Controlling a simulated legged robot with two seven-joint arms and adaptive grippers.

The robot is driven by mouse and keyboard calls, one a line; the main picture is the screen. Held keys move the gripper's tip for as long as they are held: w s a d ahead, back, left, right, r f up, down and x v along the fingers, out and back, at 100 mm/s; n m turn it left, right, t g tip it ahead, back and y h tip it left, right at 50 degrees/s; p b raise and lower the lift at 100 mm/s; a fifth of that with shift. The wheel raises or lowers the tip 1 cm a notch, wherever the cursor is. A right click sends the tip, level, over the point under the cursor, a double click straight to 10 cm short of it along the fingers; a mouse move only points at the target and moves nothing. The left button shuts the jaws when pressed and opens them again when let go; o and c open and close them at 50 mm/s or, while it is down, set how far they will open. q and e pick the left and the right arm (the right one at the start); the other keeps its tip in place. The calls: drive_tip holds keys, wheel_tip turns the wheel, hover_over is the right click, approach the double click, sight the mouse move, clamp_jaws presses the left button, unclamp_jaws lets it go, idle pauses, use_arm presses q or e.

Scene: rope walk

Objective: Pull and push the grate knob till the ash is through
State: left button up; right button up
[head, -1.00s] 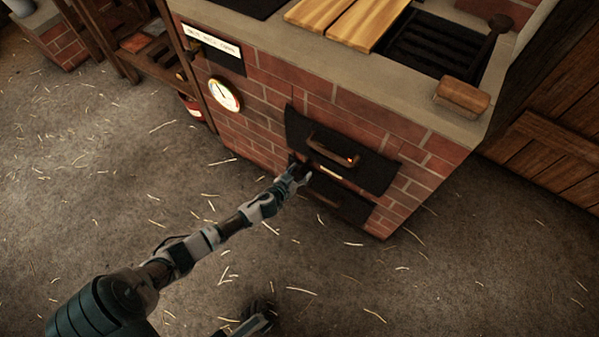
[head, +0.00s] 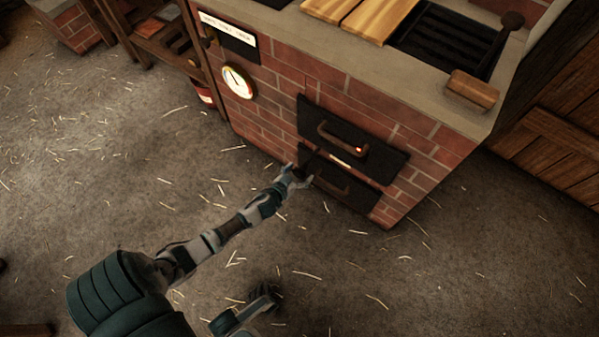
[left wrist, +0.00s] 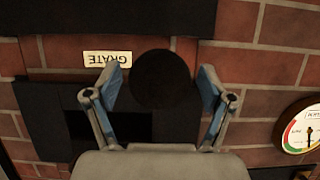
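A dark round grate knob (left wrist: 167,79) stands out in front of the brick stove in the left wrist view, near an upside-down GRATE label (left wrist: 107,59). My left gripper (left wrist: 160,72) has its fingers spread on either side of the knob. In the head view my left gripper (head: 298,177) is in front of the stove doors and mostly hides the knob. My right gripper (head: 265,296) hangs low over the floor; its fingers are too dark to read. No ash is visible.
The straw-strewn floor (head: 450,270) is clear.

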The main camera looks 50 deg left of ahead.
use_arm(q)
drive_tip(key=shift+s, duration=0.1)
drive_tip(key=v, duration=1.1)
drive_tip(key=shift+s+d, duration=0.15)
drive_tip(key=shift+s, duration=0.25)
drive_tip(key=shift+r, duration=0.1)
